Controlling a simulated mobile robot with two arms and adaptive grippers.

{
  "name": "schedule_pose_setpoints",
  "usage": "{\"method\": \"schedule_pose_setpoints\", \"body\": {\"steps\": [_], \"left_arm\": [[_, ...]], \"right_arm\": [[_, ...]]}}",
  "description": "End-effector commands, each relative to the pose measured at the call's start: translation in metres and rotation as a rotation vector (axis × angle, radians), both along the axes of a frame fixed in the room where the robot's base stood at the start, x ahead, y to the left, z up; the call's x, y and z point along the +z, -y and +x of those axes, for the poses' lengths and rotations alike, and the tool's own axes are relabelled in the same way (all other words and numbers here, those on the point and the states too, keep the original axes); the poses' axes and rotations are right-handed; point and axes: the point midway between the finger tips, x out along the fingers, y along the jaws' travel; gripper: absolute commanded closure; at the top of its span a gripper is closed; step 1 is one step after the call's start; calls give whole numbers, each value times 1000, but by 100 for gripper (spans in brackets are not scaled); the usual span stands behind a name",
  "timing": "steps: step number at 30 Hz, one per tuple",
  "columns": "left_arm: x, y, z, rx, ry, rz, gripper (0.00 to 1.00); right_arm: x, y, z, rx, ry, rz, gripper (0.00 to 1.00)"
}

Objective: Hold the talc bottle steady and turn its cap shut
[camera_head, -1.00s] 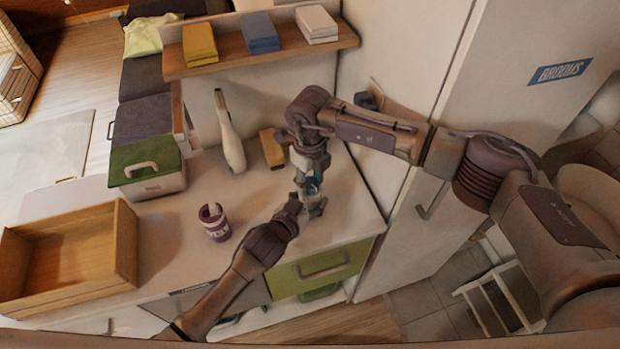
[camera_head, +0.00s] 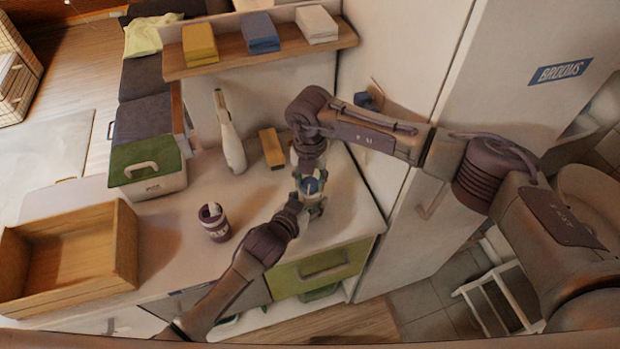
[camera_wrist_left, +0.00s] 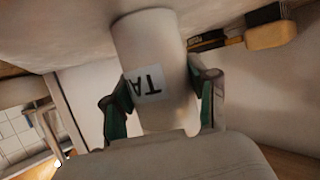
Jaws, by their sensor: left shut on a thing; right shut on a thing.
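The talc bottle (camera_wrist_left: 150,60) is a white cylinder with a label reading "TA" upside down in the left wrist view. My left gripper (camera_wrist_left: 160,100) has a finger on each side of it and is shut on it. In the head view my left gripper (camera_head: 305,207) comes in from the lower left, near the counter's front right corner. The blue cap (camera_head: 310,186) shows above the bottle there. My right gripper (camera_head: 309,180) reaches in from behind and is shut around the cap. The fingers hide much of the bottle in the head view; the cap is hidden in the wrist view.
A wooden tray (camera_head: 125,250) and a green-lidded box (camera_head: 150,180) are at left. A shelf (camera_head: 280,52) hangs behind; a tall cabinet (camera_head: 440,120) bounds the right.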

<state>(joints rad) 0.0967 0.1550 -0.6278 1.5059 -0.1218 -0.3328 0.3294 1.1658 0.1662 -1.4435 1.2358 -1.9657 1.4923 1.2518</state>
Motion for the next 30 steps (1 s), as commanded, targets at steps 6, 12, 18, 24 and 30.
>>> {"method": "schedule_pose_setpoints", "body": {"steps": [6, 12, 18, 24, 30], "left_arm": [[-1, 0, -1, -1, -2, 1, 82], [-1, 0, -1, -1, -3, 1, 82], [-1, 0, -1, -1, -3, 1, 82], [-1, 0, -1, -1, -3, 1, 82], [-1, 0, -1, -1, -3, 1, 82]], "right_arm": [[0, 0, 1, -159, 4, 0, 93], [0, 0, 1, -258, 4, 0, 93], [0, 0, 1, -311, 4, 0, 93], [0, 0, 1, -327, 3, 0, 93], [0, 0, 1, -328, 3, 0, 93]]}}
